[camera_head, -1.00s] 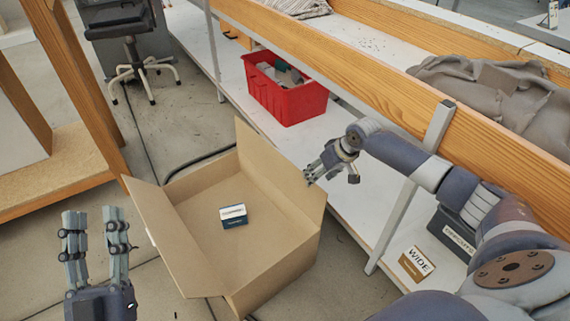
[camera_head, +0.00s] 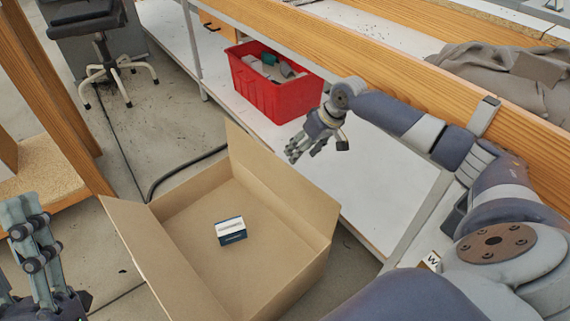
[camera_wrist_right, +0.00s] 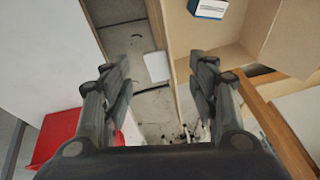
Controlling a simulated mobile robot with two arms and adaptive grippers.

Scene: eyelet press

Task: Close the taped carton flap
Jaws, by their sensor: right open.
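The open brown carton (camera_head: 205,265) stands on the floor in the head view, with flaps raised at the left (camera_head: 150,250), right (camera_head: 290,190) and far side (camera_head: 240,150). I see no tape on them. A small blue and white box (camera_head: 230,231) lies inside; part of it shows in the right wrist view (camera_wrist_right: 208,9). My right gripper (camera_head: 303,148) is open and empty beyond the carton's far right side, above the flaps in the picture. My left gripper (camera_head: 25,245) is at the left edge, fingers apart, partly cut off, clear of the carton.
A red bin (camera_head: 275,90) with grey things stands on the white lower shelf (camera_head: 375,190) behind my right gripper. The wooden bench edge (camera_head: 400,75) runs above. A black cable (camera_head: 180,172) lies behind the carton. An office chair (camera_head: 110,60) stands at the upper left.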

